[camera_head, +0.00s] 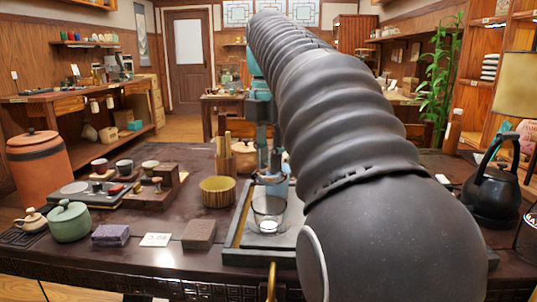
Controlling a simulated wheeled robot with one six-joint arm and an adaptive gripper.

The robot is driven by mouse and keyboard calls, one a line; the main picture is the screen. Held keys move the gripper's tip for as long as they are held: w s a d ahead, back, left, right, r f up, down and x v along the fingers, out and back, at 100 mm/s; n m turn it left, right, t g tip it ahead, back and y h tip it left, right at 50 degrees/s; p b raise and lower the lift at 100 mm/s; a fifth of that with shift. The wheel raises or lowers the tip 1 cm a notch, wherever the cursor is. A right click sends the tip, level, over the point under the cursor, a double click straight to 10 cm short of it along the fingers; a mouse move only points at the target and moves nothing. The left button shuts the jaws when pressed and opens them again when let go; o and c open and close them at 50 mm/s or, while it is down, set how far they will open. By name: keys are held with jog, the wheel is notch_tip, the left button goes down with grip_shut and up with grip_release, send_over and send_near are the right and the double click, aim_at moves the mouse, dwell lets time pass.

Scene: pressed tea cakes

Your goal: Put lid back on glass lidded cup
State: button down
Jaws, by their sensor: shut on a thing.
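The glass cup (268,213) stands on the dark tea tray (237,232) near the front of the table. My gripper (269,178) is directly above the cup, small and partly hidden behind my arm. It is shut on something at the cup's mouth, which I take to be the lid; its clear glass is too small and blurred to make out. I cannot tell whether the lid touches the cup's rim. My large dark ribbed arm hides the right part of the tray.
A yellow-brown bowl (217,191) stands left of the tray. Two tea blocks, a purple one (110,235) and a brown one (199,234), lie at the front. A green teapot (69,221) is at left and a black kettle (492,192) at right.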

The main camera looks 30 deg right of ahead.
aim_at(269, 183)
jog(key=shift+f+b, duration=2)
jog(key=shift+f, duration=0.7)
jog(key=shift+p, duration=0.6)
jog(key=shift+f+p, duration=0.2)
jog(key=shift+p, duration=0.15)
dwell(0.8)
jog(key=shift+c, duration=2.3)
grip_release()
jog(key=shift+r+p, duration=1.3)
jog(key=shift+r, duration=2.2)
